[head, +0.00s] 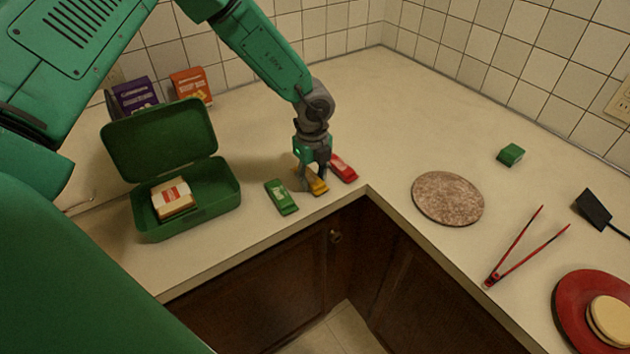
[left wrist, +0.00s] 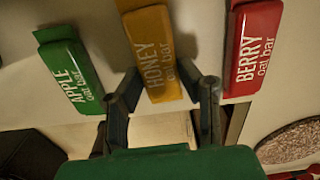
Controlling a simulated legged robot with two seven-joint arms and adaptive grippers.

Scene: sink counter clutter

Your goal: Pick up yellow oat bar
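The yellow honey oat bar (head: 317,186) lies on the counter between the green apple bar (head: 281,197) and the red berry bar (head: 343,167). My left gripper (head: 313,178) is down over the yellow bar and hides part of it. In the left wrist view the yellow bar (left wrist: 155,60) runs between the two fingers of the left gripper (left wrist: 160,82). The fingers are apart, one at each long side, and close to its edges. I cannot see them pressing on it. My right gripper is not in view.
The red bar (left wrist: 254,48) and green bar (left wrist: 69,70) flank the fingers closely. A round stone board (head: 447,198) and red tongs (head: 515,250) lie right. The counter's front edge is near.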

